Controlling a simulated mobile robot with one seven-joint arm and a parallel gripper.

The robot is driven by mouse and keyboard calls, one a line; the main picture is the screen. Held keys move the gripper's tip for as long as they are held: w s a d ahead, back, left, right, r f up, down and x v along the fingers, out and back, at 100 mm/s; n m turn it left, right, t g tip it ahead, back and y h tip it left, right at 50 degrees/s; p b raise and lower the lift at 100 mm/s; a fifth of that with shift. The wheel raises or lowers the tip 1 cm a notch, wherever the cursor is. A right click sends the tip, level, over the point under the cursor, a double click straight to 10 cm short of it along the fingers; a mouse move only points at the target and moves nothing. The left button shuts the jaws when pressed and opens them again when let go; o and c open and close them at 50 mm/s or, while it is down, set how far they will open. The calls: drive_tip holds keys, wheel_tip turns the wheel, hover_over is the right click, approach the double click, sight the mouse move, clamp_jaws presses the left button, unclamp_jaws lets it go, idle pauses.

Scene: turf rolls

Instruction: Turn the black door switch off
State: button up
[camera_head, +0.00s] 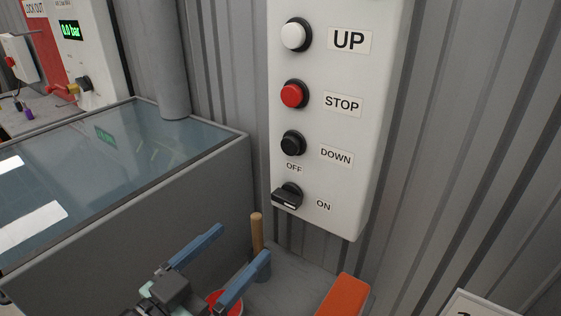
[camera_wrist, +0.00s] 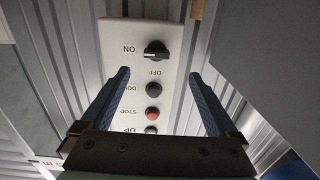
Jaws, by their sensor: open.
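The black door switch (camera_head: 287,197) is a rotary knob at the bottom of a white control panel (camera_head: 345,130). Its handle lies roughly level, in line with the ON label on its right; the OFF label is above it. In the wrist view, the panel appears upside down, and the switch (camera_wrist: 156,50) is just beyond the fingertips. My gripper (camera_head: 244,241) has two blue fingers spread wide and empty, below and left of the switch in the head view. In the wrist view my gripper (camera_wrist: 160,76) frames the panel's buttons between its fingers, apart from the switch.
Above the switch are the black DOWN button (camera_head: 293,144), red STOP button (camera_head: 294,94) and white UP button (camera_head: 296,35). A glass-topped grey tank (camera_head: 200,195) stands left. A wooden handle (camera_head: 257,232) and an orange object (camera_head: 343,296) are below the panel. Corrugated wall lies behind.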

sight(283, 200)
drive_tip(key=shift+h, duration=0.3)
drive_tip(key=p+x, duration=0.1)
drive_tip(key=x, duration=0.3)
drive_tip(key=p+x, duration=0.1)
drive_tip(key=x, duration=0.3)
drive_tip(key=p+x, duration=0.1)
drive_tip(key=x, duration=0.3)
drive_tip(key=shift+s+d+r, duration=0.1)
drive_tip(key=shift+d+r, duration=0.05)
drive_tip(key=shift+r, duration=0.15)
drive_tip(key=c, duration=1.4)
